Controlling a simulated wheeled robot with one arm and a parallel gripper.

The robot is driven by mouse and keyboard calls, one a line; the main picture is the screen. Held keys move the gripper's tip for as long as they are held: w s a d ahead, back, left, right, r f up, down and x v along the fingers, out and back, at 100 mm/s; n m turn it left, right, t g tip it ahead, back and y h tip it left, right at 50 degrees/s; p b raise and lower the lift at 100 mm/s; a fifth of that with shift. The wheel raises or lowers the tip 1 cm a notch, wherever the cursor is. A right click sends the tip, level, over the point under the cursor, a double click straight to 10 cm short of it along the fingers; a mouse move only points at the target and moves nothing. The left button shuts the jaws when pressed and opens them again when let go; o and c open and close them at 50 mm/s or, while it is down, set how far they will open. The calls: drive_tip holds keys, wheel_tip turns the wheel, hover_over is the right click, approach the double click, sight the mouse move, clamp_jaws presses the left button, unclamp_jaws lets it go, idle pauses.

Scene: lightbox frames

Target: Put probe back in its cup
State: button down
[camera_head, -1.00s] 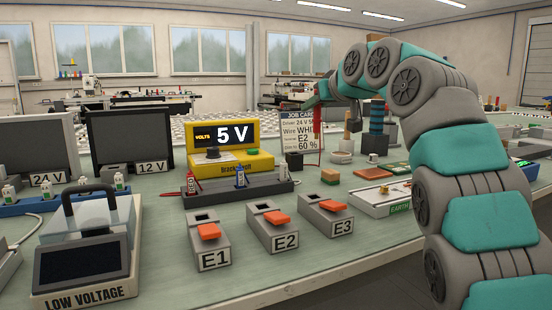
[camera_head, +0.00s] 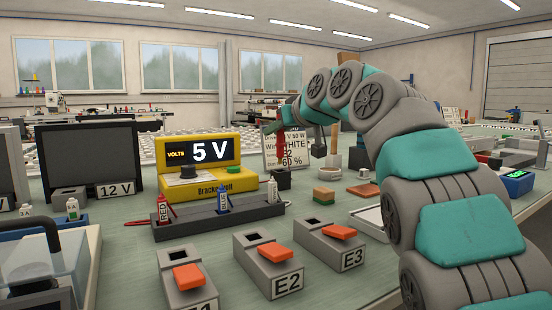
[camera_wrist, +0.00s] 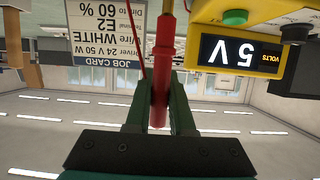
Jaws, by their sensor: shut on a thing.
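My gripper (camera_head: 281,126) is shut on a red probe (camera_wrist: 160,75) with a brass-coloured tip. In the upside-down wrist view the probe sits between the green fingers, its tip end away from the gripper. In the head view the probe (camera_head: 282,143) hangs roughly upright in front of the job card. A small dark cup (camera_head: 283,180) stands on the bench below the probe, beside the yellow meter (camera_head: 214,178). I cannot tell the gap between tip and cup. A thin red lead (camera_wrist: 133,50) runs beside the probe in the wrist view.
The meter reads 5 V. The job card (camera_head: 271,152) stands close behind the probe. A dark rack (camera_head: 205,225) with red, blue and white plugs lies in front of the meter. Terminals E2 (camera_head: 266,270) and E3 (camera_head: 328,248) stand nearer. A sponge block (camera_head: 323,195) is to the right.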

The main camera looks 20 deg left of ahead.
sight(282, 149)
drive_tip(key=shift+f+b, duration=0.55)
drive_tip(key=shift+f, duration=2)
drive_tip(key=shift+f+b, duration=0.25)
drive_tip(key=shift+b, duration=0.05)
drive_tip(key=c, duration=0.8)
unclamp_jaws()
drive_tip(key=shift+r, duration=0.1)
drive_tip(key=shift+r, duration=0.1)
drive_tip(key=shift+r+p, duration=0.15)
drive_tip(key=shift+p, duration=0.25)
drive_tip(key=shift+s+d, duration=0.1)
drive_tip(key=shift+d, duration=0.1)
drive_tip(key=b+v, duration=0.1)
drive_tip(key=v, duration=1)
drive_tip(key=shift+s+d+r, duration=0.15)
drive_tip(key=shift+d, duration=0.05)
